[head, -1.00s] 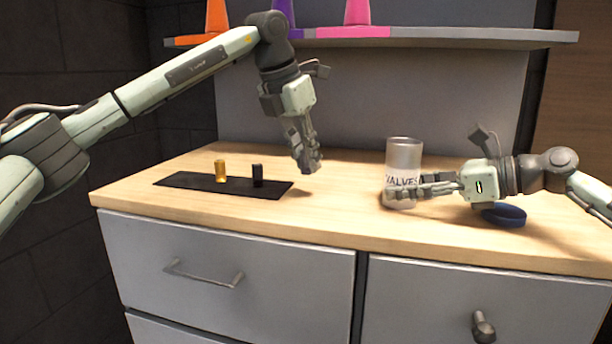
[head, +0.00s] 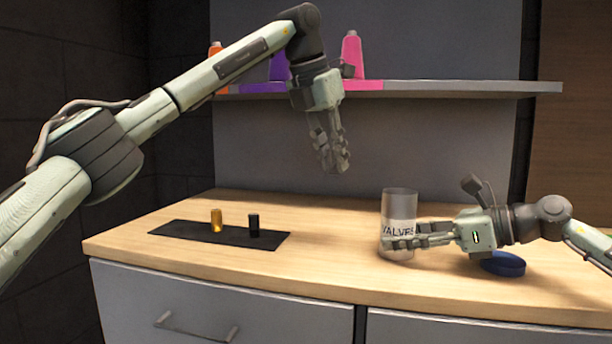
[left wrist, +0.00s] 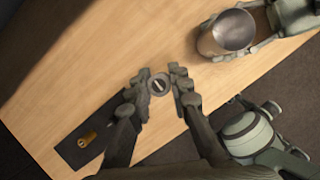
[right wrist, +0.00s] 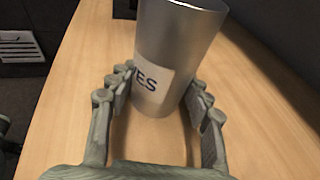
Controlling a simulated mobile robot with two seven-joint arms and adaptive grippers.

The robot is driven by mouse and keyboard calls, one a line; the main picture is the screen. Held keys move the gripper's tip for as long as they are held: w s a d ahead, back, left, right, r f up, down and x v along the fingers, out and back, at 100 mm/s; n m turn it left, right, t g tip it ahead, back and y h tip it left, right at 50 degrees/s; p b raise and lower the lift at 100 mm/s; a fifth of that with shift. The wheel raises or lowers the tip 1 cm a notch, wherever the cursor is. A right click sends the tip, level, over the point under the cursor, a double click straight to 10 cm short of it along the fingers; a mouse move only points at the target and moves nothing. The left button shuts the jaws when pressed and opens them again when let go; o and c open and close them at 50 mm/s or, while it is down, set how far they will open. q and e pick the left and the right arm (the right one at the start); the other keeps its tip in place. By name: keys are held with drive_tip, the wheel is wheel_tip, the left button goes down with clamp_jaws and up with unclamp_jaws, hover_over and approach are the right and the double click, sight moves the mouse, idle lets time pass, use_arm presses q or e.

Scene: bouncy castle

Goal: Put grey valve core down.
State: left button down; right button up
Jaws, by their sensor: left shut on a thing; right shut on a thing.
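My left gripper (head: 338,168) is raised above the wooden counter, right of the black mat (head: 180,233). In the left wrist view, it is shut on the small round grey valve core (left wrist: 158,86), which sits between its fingertips. In the head view the fingers hide the core. My right gripper (head: 390,243) is shut on a grey metal canister (head: 399,203) labelled VALVES. The canister is upright with an open top, and its label shows partly in the right wrist view (right wrist: 150,78).
A gold core (head: 216,220) and a black core (head: 254,225) stand on the mat. A dark blue round object (head: 503,264) lies under my right wrist. A shelf (head: 450,88) with coloured cones runs behind. The counter (head: 320,235) between mat and canister is clear.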

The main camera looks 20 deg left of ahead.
use_arm(q)
drive_tip(key=d+r, duration=0.7)
drive_tip(key=d, duration=0.5)
wheel_tip(320, 180, down, 10)
drive_tip(key=shift+s+d, duration=0.2)
drive_tip(key=shift+s, duration=0.2)
drive_tip(key=c, duration=1.3)
unclamp_jaws()
drive_tip(key=shift+r, duration=3.45)
